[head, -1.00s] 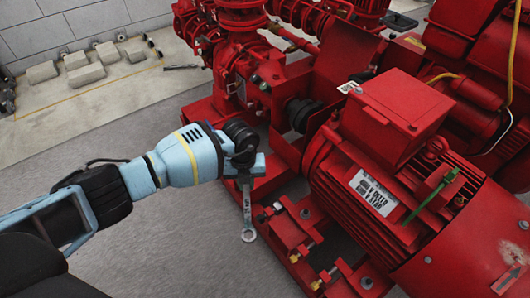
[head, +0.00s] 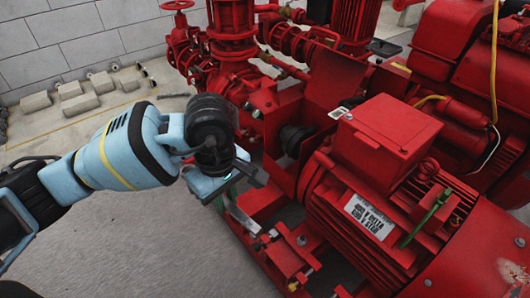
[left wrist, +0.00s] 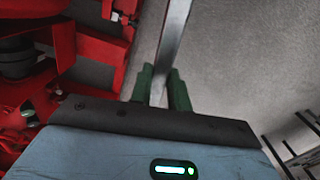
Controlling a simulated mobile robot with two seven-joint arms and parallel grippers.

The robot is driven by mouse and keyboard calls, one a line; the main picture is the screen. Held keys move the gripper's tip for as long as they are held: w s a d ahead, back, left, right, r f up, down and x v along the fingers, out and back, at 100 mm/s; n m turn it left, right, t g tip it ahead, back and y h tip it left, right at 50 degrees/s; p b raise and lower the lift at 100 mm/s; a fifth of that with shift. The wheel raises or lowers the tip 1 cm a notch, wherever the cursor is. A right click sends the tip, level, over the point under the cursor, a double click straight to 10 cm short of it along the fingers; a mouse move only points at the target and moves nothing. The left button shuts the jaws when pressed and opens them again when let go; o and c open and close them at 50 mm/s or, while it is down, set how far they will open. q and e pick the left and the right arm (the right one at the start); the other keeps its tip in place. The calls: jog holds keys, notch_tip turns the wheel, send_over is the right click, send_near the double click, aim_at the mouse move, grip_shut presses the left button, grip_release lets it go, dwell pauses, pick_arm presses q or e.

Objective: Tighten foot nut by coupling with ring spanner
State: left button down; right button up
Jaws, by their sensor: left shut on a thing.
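The ring spanner (head: 243,217) is a flat steel bar. My left gripper (head: 228,189) is shut on it, and the bar slants down and right toward the red base frame by the motor foot. The left wrist view shows the green fingers (left wrist: 162,84) on both sides of the spanner (left wrist: 173,45), whose far end is out of that picture. A bright foot nut (head: 301,240) shows on the motor's near foot, to the right of the spanner. I cannot tell whether the spanner's ring touches any nut. The black coupling (head: 291,138) lies beyond. My right gripper is not in view.
The red motor (head: 370,195) with a green tag stands at the right. Red pump pipes (head: 232,45) rise behind my left gripper. Grey floor (head: 200,255) is free at the lower left. Concrete blocks (head: 80,102) lie by the wall.

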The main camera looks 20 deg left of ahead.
pick_arm(q)
jog(key=s+a+r+m, duration=0.2)
jog(key=s+r+m, duration=0.4)
jog(key=m, duration=0.7)
jog(key=shift+s, duration=1.05)
